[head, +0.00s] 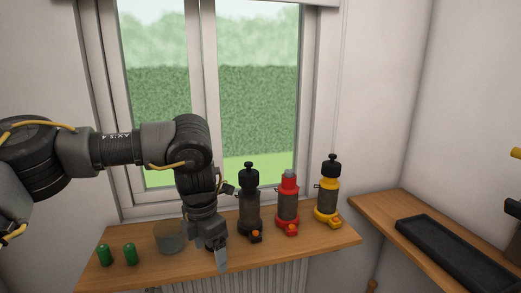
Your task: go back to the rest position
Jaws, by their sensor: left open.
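My left arm comes in from the left and bends down at the elbow. My left gripper (217,252) is open and points down over the front of the wooden shelf (300,252), with nothing visible in it. It is right of a grey round container (170,238) and left of a black bottle-like device (249,205); whether it touches the shelf I cannot tell. A red device (288,205) with a grey top and a yellow device (328,195) with a black top stand upright farther right. My right gripper is not in view.
Two green cylinders (104,255) (130,254) stand at the shelf's left end. A window (205,90) is behind the shelf, a radiator (275,277) below. At right, a second wooden surface (385,210) holds a long black tray (455,250). Dark and yellow parts cut the right edge.

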